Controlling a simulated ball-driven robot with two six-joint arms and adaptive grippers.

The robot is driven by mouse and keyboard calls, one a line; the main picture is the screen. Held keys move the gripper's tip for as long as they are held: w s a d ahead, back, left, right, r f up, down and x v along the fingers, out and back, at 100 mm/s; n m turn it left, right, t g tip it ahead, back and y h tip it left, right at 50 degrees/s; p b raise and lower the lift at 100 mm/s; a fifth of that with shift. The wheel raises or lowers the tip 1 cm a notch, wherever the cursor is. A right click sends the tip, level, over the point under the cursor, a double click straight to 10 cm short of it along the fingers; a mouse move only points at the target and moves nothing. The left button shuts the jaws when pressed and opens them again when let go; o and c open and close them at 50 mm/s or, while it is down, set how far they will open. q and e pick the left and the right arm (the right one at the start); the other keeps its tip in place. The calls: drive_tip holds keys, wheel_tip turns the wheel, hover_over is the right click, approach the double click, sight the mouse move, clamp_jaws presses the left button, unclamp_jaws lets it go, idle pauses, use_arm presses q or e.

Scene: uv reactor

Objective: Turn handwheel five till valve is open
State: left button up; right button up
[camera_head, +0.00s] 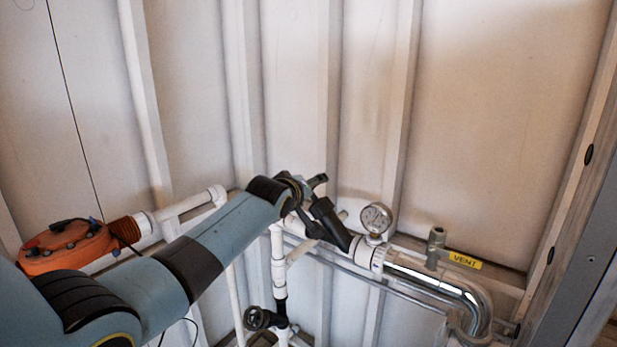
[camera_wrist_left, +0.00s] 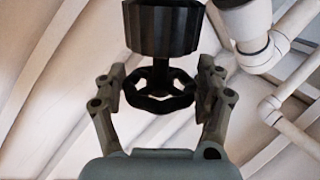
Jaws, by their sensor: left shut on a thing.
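A black handwheel (camera_wrist_left: 158,104) with a scalloped rim shows in the left wrist view, below a dark ribbed cylinder (camera_wrist_left: 163,28). My left gripper (camera_wrist_left: 163,75) has one finger on each side of the wheel and is shut on its rim. The held wheel is hidden there by the arm and gripper. No number is readable on the wheel. My right gripper is in neither view.
A pressure gauge (camera_head: 376,218) stands just right of the gripper. A yellow VENT label (camera_head: 465,260) is beyond it, above a shiny bent pipe (camera_head: 440,284). Another black handwheel (camera_head: 260,318) sits lower on a vertical pipe. An orange housing (camera_head: 66,247) is at left.

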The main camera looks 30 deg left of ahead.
use_arm(q)
drive_tip(key=shift+f+n+g+y+b, duration=0.15)
drive_tip(key=shift+n+g+y+b, duration=0.4)
drive_tip(key=shift+n+g+y, duration=0.8)
drive_tip(key=shift+m+g, duration=0.25)
drive_tip(key=shift+g, duration=0.2)
drive_tip(key=o, duration=0.8)
drive_tip(key=shift+s+d, duration=0.1)
drive_tip(key=v, duration=1.2)
drive_tip(key=shift+d, duration=0.1)
